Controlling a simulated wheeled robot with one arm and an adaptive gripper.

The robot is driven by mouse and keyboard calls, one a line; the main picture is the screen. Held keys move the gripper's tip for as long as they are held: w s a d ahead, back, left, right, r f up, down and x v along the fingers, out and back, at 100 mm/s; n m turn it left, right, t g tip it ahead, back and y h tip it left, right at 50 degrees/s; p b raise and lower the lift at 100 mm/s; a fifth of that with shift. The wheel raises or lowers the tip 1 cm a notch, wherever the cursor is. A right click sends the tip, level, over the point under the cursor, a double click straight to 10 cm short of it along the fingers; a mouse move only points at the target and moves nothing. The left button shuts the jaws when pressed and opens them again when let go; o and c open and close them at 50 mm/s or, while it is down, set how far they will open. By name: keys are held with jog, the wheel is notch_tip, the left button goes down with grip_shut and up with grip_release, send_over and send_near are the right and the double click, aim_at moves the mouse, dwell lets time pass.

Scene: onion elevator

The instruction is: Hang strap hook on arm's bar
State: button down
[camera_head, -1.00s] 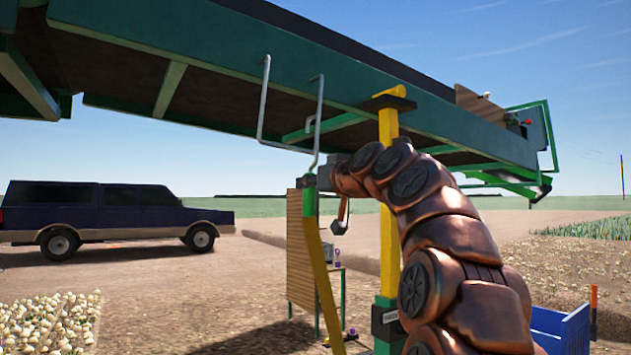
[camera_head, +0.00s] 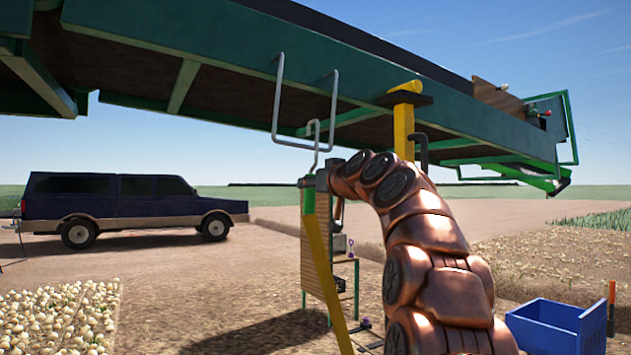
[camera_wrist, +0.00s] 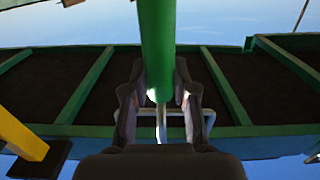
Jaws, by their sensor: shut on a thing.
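The grey strap hook (camera_head: 313,133) stands upright on top of the strap, which is green (camera_head: 309,205) above and yellow (camera_head: 323,255) below. My gripper (camera_head: 310,182) is shut on the green part just below the hook; in the wrist view its fingers (camera_wrist: 158,100) close around the green piece (camera_wrist: 157,45). The bar (camera_head: 275,110) is a grey U hanging from the green elevator arm (camera_head: 215,40). The hook's curved top shows above the bar's lower run, near its right leg. I cannot tell whether it is over the bar or only in front of or behind it.
A yellow post (camera_head: 404,130) with a dark collar stands right of the bar, partly behind my arm. A wooden board (camera_head: 318,255) stands behind the strap.

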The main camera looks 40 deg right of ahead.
jog(key=shift+w+d+f+b, duration=0.2)
jog(key=shift+w+f+b, duration=0.8)
jog(key=shift+w+f, duration=1)
jog(key=c, duration=0.8)
grip_release()
jog(key=shift+c, duration=0.2)
jog(key=shift+s, duration=0.1)
